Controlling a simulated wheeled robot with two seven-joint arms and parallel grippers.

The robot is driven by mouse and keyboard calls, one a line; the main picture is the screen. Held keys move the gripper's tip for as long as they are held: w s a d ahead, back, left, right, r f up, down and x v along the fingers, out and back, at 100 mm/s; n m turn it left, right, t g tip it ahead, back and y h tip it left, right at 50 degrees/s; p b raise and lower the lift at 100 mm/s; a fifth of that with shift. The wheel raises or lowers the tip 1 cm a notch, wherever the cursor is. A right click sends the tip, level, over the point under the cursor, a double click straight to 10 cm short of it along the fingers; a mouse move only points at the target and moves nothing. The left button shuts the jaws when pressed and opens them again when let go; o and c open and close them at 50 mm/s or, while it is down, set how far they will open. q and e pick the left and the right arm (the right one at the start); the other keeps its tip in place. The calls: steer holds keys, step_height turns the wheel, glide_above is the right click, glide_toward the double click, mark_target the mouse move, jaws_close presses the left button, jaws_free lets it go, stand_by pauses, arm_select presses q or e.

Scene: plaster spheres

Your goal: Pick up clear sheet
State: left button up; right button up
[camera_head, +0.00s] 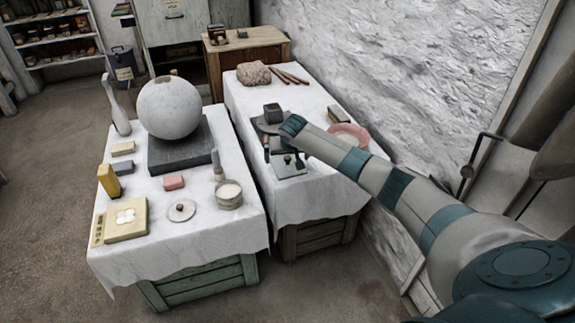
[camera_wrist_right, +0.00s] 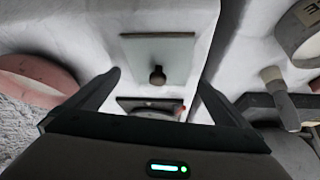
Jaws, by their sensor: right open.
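My right gripper (camera_head: 270,130) is above the table, farther back than the sheet. Its two dark fingers (camera_wrist_right: 160,80) are spread apart and empty in the wrist view; the sheet shows beyond their tips, apart from them. My arm hides part of the table. My left gripper is out of view.
A pink bowl (camera_head: 350,131) stands right of the gripper. A lumpy stone (camera_head: 253,74) and sticks (camera_head: 289,76) lie at the back. The left table holds a plaster sphere (camera_head: 169,107) and a pot (camera_head: 229,196). A gap separates the tables.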

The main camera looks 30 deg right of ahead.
steer(key=shift+w+d+f, duration=0.2)
steer(key=shift+w+f, duration=0.15)
steer(key=shift+f, duration=0.1)
steer(key=shift+w+d+f, duration=0.15)
steer(key=shift+w+f, duration=0.15)
steer(key=shift+f, duration=0.4)
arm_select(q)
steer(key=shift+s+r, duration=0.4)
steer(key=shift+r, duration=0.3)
arm_select(e)
steer(key=shift+c, duration=0.6)
steer(key=c, duration=0.9)
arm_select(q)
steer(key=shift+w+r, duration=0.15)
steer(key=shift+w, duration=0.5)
arm_select(e)
steer(key=shift+w, duration=0.1)
